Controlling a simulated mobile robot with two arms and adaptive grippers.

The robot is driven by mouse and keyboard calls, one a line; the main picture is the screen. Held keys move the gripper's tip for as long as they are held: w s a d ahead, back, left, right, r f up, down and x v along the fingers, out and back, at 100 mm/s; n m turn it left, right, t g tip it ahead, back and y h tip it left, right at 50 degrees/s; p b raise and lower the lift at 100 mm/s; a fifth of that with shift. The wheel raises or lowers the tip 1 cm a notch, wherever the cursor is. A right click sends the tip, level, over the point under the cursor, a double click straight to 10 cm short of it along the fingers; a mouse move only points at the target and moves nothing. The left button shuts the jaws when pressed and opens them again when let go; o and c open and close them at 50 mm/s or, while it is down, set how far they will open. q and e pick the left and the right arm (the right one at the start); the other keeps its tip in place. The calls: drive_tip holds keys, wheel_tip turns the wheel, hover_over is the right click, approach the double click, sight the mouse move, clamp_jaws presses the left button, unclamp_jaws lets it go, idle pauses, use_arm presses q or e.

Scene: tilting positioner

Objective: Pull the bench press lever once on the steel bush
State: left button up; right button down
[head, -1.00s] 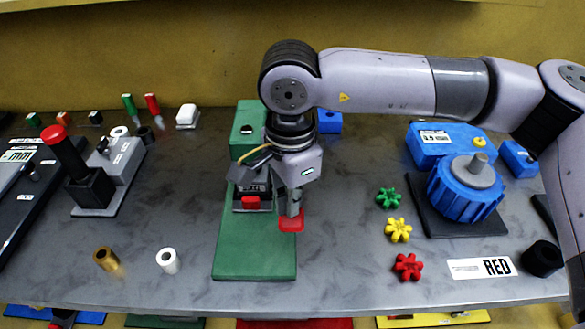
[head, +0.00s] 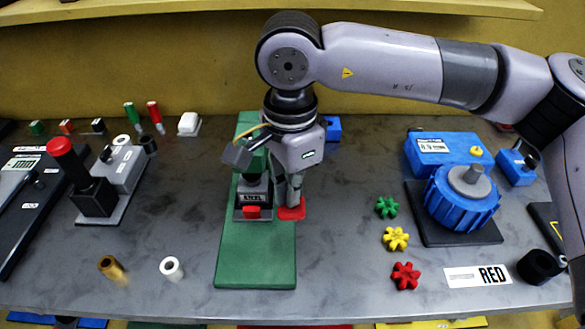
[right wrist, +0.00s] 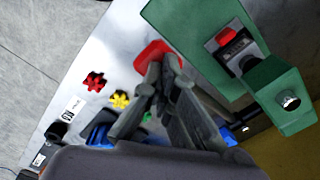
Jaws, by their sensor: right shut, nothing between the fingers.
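The green bench press (head: 255,262) stands mid-table; its green head (right wrist: 290,98) shows in the right wrist view. A dark block with a white label and a red front (head: 251,212) sits on its base. A red pad, which looks like the lever's handle (head: 291,213), lies beside that block. My right gripper (head: 293,203) is shut with nothing between its fingers; its tips are at the red pad. In the right wrist view the fingertips (right wrist: 165,68) overlap the red pad (right wrist: 152,54); contact is unclear. A pale bush (head: 172,268) stands left of the press. I cannot identify a bush under the ram.
A brass bush (head: 112,268) stands further left. A grey fixture with a red-topped black post (head: 92,190) is at the left. Green, yellow and red star pieces (head: 405,275) and a blue device (head: 462,205) are to the right. Table between them is clear.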

wheel_tip(320, 180, up, 8)
drive_tip(key=p, duration=0.3)
drive_tip(key=shift+p, duration=0.35)
idle(0.7)
